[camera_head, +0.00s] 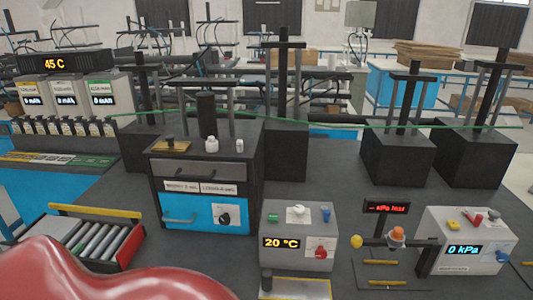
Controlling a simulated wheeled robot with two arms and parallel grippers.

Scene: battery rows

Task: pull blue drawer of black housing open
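The black housing (256,165) stands on the dark bench left of centre. The drawer front looks flush with the housing, with no visible gap. Neither of my grippers is in view.
A tray of grey cylinders (99,240) lies left of the housing. A grey box reading 20 °C (283,261) stands close on the right, in front. A 0 kPa box (473,263) is farther right. Small items sit on the housing top. Bare bench shows between them.

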